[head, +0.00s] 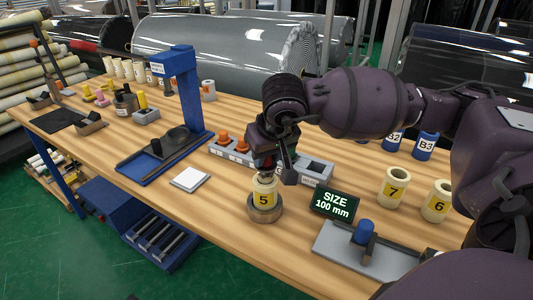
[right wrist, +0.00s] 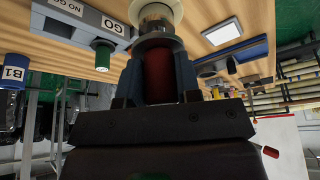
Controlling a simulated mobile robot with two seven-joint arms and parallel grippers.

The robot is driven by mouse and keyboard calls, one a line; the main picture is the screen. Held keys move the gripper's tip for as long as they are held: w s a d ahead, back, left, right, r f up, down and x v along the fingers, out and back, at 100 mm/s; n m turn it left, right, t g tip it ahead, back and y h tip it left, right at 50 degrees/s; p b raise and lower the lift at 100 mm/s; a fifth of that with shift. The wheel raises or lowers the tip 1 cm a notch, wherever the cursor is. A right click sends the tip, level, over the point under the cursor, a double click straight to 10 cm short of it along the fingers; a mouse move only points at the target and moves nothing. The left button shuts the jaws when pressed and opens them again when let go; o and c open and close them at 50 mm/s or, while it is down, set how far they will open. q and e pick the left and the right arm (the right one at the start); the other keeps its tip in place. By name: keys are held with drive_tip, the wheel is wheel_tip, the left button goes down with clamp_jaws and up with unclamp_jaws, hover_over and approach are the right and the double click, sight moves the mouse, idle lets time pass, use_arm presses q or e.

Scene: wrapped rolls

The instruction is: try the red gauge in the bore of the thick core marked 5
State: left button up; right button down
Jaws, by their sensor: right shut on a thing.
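The thick cream core marked 5 (head: 264,196) stands upright on a round brown base (head: 265,214). My right gripper (head: 265,170) is directly above it, pointing down. In the right wrist view my right gripper (right wrist: 158,85) is shut on the red gauge (right wrist: 158,72), a dark red cylinder between the two fingers. The gauge's far end, with a grey collar, meets the core's mouth (right wrist: 155,12) and lines up with it. How deep it sits in the bore is hidden. My left gripper is not in view.
A grey gauge rack (head: 310,172) with orange-topped pieces stands behind the core. A display reading SIZE 100 mm (head: 335,203) and a grey fixture with a blue cylinder (head: 364,232) are to the right. Cores 7 (head: 393,188) and 6 (head: 438,203) stand farther right. A white pad (head: 190,179) lies left.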

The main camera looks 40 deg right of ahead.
drive_tip(key=shift+s+f, duration=0.1)
drive_tip(key=shift+f, duration=0.05)
idle(0.5)
drive_tip(key=shift+r+p, duration=0.6)
drive_tip(key=shift+r, duration=1.5)
drive_tip(key=shift+r, duration=0.1)
